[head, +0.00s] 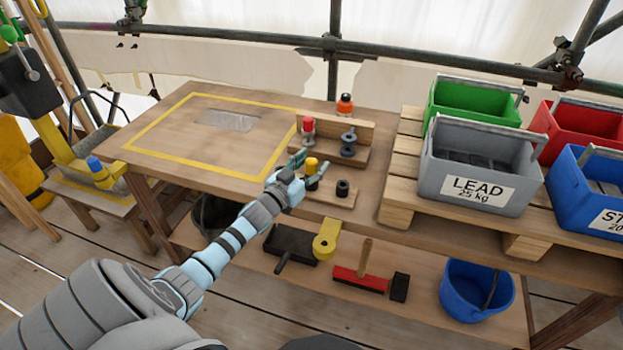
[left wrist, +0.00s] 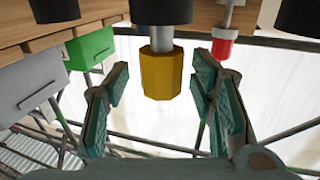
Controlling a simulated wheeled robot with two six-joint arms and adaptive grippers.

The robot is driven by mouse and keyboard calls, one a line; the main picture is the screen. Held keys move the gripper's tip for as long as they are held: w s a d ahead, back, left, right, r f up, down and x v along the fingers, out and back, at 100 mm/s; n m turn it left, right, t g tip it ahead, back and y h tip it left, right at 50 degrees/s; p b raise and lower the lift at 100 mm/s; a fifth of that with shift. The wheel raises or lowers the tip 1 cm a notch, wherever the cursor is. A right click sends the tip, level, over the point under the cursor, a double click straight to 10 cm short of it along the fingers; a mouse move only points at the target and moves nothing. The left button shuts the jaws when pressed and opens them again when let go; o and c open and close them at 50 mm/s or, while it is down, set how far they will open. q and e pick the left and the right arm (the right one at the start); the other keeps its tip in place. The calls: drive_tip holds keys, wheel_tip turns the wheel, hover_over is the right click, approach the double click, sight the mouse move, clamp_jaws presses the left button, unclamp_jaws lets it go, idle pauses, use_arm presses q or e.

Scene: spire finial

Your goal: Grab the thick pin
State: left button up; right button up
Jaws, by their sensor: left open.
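A pin with a yellow head (head: 311,162) stands upright in a small wooden block on the workbench. My left gripper (head: 309,170) is open at this pin. In the left wrist view, which looks upside down, the yellow faceted head (left wrist: 161,75) and its grey shank are between the two spread teal fingers (left wrist: 162,100), with gaps on both sides. A thinner-looking pin with a red head (head: 308,124) stands in the block behind; it also shows in the left wrist view (left wrist: 224,42). I cannot tell from labels which pin is the thick one. My right gripper is not in view.
A black collar (head: 342,188) stands right of the yellow-headed pin, and a grey spool-like part (head: 348,144) behind it. An orange bottle (head: 345,104) stands farther back. A grey LEAD crate (head: 478,160) is on the pallet at right. The yellow-outlined bench area (head: 180,135) is mostly clear.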

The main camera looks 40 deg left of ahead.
use_arm(q)
drive_tip(key=shift+w+a, duration=0.1)
drive_tip(key=shift+w, duration=0.05)
drive_tip(key=shift+c, duration=0.5)
drive_tip(key=shift+r, duration=0.1)
clamp_jaws()
drive_tip(key=shift+r, duration=0.1)
